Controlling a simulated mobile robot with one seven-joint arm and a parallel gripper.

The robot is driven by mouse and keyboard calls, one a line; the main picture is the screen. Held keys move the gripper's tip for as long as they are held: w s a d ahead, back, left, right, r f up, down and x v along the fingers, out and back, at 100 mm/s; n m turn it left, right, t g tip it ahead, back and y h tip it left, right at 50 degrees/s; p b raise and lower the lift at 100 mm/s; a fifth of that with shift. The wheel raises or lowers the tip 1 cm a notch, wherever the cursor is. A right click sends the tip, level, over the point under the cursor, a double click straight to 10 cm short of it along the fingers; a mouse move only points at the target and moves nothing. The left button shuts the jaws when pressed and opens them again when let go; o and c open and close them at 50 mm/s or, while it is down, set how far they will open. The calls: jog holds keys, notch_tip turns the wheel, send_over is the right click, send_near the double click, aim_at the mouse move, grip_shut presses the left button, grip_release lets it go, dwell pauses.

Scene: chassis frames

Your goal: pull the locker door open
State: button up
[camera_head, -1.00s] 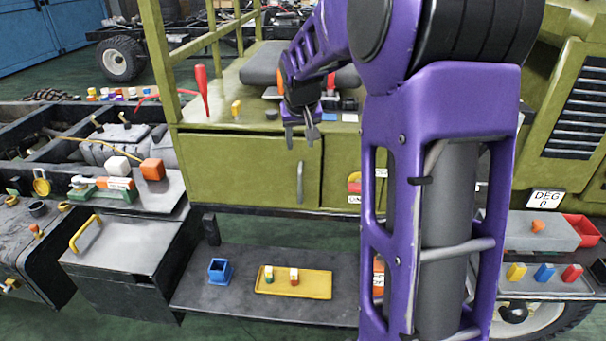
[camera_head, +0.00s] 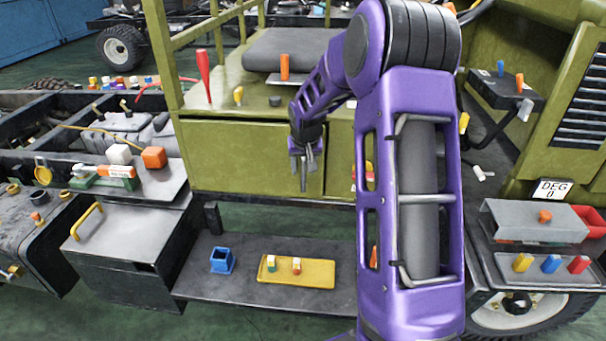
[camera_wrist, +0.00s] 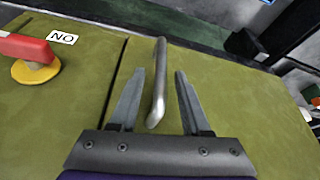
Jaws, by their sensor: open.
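The locker door (camera_head: 235,155) is an olive green panel under the seat deck of the green vehicle. It looks closed, with a dark seam along its right edge. In the wrist view the door (camera_wrist: 235,105) fills the middle and right, and its grey bar handle (camera_wrist: 160,85) stands between my open fingers, apart from both. My gripper (camera_head: 303,172) is at the right end of the door in the head view and hides most of the handle there. The gripper's two grey fingers (camera_wrist: 158,95) also show in the wrist view.
A red switch handle (camera_wrist: 25,48) on a yellow base sits beside the door seam, near a "NO" label (camera_wrist: 62,37). Below the door is a dark shelf with a yellow tray (camera_head: 320,270) and a blue cup (camera_head: 222,260). A toolbox (camera_head: 130,235) stands left.

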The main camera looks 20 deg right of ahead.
jog(key=shift+x, duration=1.35)
grip_shut()
dwell(0.4)
